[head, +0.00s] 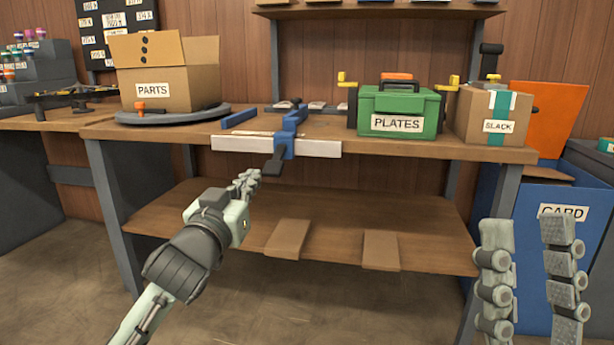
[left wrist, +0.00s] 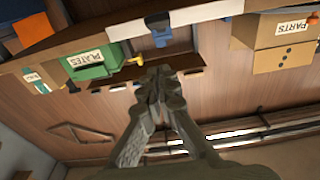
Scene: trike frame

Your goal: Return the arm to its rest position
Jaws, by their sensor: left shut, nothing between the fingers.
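My left gripper (head: 248,183) is in front of the workbench, below and just left of the handle of the blue clamp (head: 287,140). Its fingers are together and empty; the left wrist view also shows them closed (left wrist: 158,80), with the picture upside down. Whether the fingertips are clear of the clamp handle is hard to tell. My right gripper (head: 527,235) is at the lower right, its two fingers wide apart with nothing between them.
The workbench (head: 390,145) has a lower shelf (head: 340,235). On top are the PARTS box (head: 165,75) on a grey round tray, a white bar (head: 230,144) at the front edge, the green PLATES case (head: 398,108) and the SLACK box (head: 492,115). A blue CARD bin (head: 540,240) stands right.

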